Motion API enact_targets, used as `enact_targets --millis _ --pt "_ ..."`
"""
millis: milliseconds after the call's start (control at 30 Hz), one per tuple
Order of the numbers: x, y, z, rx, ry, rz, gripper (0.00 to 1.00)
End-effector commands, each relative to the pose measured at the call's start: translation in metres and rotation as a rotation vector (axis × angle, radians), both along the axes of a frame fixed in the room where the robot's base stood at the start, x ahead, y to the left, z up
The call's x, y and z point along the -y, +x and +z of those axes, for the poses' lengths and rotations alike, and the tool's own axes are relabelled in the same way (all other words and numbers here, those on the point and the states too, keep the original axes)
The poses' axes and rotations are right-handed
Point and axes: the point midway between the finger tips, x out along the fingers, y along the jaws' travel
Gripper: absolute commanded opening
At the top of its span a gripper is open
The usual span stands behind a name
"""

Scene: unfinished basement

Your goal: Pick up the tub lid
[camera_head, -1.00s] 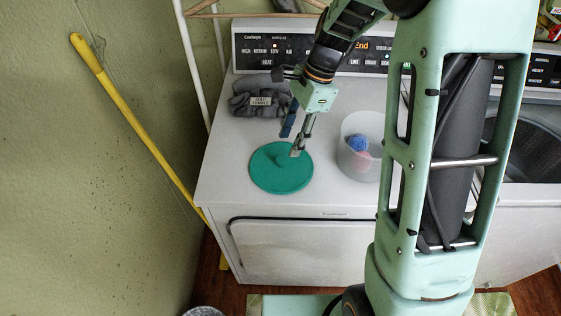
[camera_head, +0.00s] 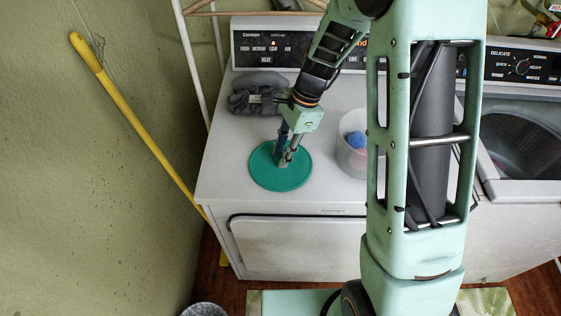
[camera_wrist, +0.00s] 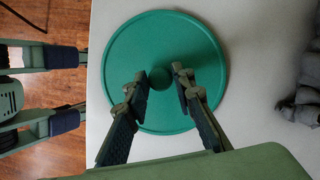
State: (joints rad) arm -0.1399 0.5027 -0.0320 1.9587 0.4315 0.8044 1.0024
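The tub lid (camera_head: 290,182) is a flat green disc with a raised rim and a small round knob at its centre. It lies on the white top of the dryer, near its front left. In the wrist view the whole round lid (camera_wrist: 190,115) shows below my gripper, apart from parts behind the fingers. My gripper (camera_head: 283,161) is over the lid's middle, pointing down. In the wrist view my gripper (camera_wrist: 159,72) is open, with one finger on each side of the knob (camera_wrist: 160,78). I cannot tell whether the fingers touch anything.
A translucent tub (camera_head: 350,160) with a blue ball inside stands right of the lid, partly behind my arm. Dark grey folded cloth (camera_head: 255,97) lies behind the lid. A yellow pole (camera_head: 140,132) leans at the left wall.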

Motion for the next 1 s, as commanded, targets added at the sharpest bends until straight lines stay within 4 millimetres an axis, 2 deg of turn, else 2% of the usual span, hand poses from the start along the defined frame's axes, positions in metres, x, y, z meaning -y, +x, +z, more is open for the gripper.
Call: enact_targets --millis 33,167,567,767,867,1000 --pt "0.0 0.0 0.0 0.0 0.0 0.0 0.15" --pt "0.0 0.0 0.0 0.0 0.0 0.0 0.01" --pt "0.0 0.001 0.008 0.003 0.001 -0.001 0.0" --pt "0.001 0.001 0.035 0.005 0.0 -0.001 0.0" --pt "0.007 -0.01 0.047 0.005 0.001 -0.002 0.0" --pt "0.019 -0.029 0.073 0.006 0.0 -0.001 0.0"
